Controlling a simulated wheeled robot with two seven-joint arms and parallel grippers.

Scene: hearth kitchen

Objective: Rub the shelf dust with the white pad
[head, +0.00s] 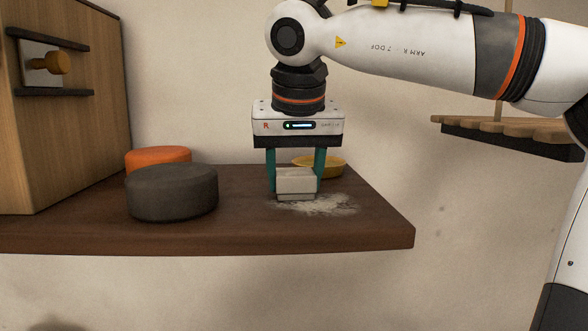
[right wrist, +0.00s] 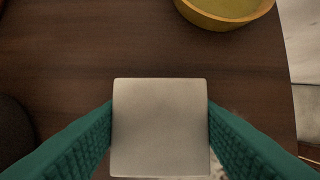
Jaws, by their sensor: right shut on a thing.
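The white pad (head: 296,182) is a pale block held upright between the teal fingers of my right gripper (head: 297,178). In the right wrist view the pad (right wrist: 160,125) fills the gap between both fingers. The shelf dust (head: 325,206) is a pale powdery patch on the dark wooden shelf (head: 250,232), beside and in front of the pad. The pad's lower edge is at the dust's left part; whether it touches the shelf I cannot tell. In the right wrist view the pad hides most of the dust. My left gripper is not in view.
A dark grey round block (head: 172,193) and an orange one (head: 158,157) stand left on the shelf. A yellow bowl (head: 330,165) is behind the gripper. A wooden cabinet (head: 75,110) stands at far left. The shelf's right end is bare.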

